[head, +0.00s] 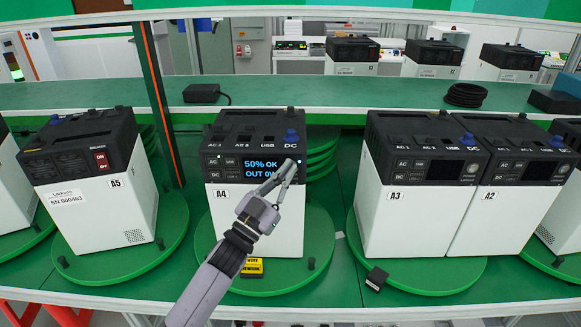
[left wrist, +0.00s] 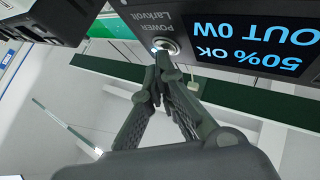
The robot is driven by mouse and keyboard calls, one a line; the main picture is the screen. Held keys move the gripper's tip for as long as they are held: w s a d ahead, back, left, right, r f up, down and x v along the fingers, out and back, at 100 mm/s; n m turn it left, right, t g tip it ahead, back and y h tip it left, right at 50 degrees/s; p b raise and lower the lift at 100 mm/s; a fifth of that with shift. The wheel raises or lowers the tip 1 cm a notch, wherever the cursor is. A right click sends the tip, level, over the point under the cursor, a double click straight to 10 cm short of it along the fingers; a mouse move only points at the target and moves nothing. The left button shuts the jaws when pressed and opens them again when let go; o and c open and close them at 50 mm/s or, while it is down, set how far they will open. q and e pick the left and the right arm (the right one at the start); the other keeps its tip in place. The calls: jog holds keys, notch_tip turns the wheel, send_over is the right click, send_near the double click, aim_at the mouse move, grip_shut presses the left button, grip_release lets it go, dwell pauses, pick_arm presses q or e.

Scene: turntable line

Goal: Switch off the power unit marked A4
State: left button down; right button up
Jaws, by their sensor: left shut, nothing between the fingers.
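The power unit marked A4 (head: 222,213) stands upright on a green turntable disc (head: 318,250) in the middle of the head view. Its lit screen (head: 262,170) reads 50% OK, OUT 0W, and shows upside down in the left wrist view (left wrist: 255,45). A round metal button (left wrist: 166,46) sits beside the word POWER on the dark panel. My left gripper (head: 289,164) is shut and empty, at the right part of the A4 front. Its fingertips (left wrist: 162,58) are at the button, overlapping its lower edge; I cannot tell whether they touch it. In the head view they hide the button.
Unit A5 (head: 95,205), with a red switch, stands on a disc to the left. Units A3 (head: 400,215) and A2 (head: 490,220) stand close together on the right. A yellow block (head: 252,268) and a small black block (head: 376,278) lie near the front edge.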

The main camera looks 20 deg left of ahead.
pick_arm(q)
jog(key=shift+w, duration=0.2)
jog(key=shift+s, duration=0.15)
dwell(0.4)
jog(key=shift+s+d, duration=0.15)
jog(key=shift+s, duration=0.45)
jog(key=shift+p, duration=0.3)
jog(key=s+p, duration=0.1)
jog(key=s, duration=0.1)
jog(key=s+d, duration=0.1)
jog(key=s, duration=0.1)
jog(key=shift+s+d+p, duration=0.2)
jog(key=shift+s+p, duration=0.15)
jog(key=shift+s, duration=0.05)
jog(key=shift+f, duration=0.15)
